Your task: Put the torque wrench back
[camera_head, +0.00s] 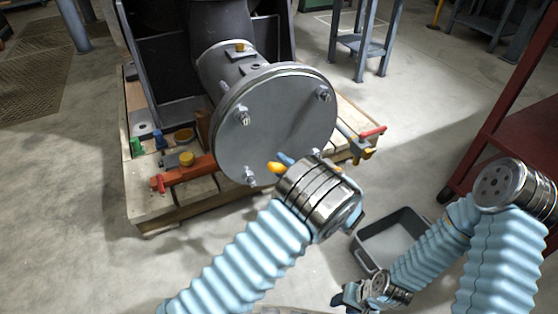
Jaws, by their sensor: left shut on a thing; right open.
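My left gripper (287,163) is in front of the lower part of a large grey round flange. It is shut on a tool that seems to be the torque wrench (276,168). Only a yellow-orange end of the tool shows; the rest is hidden behind my wrist, so its tilt and any contact with the flange cannot be told. My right gripper (350,297) is low at the bottom edge, below a grey bin, open and with nothing visible in it.
The flanged casing (275,120) with several bolts stands on a wooden pallet (150,208). An orange-red bar (190,171) lies on its left, and a red-handled tool (370,132) at its right edge. An open grey bin (372,257) sits on the floor; a red cart (500,135) stands right.

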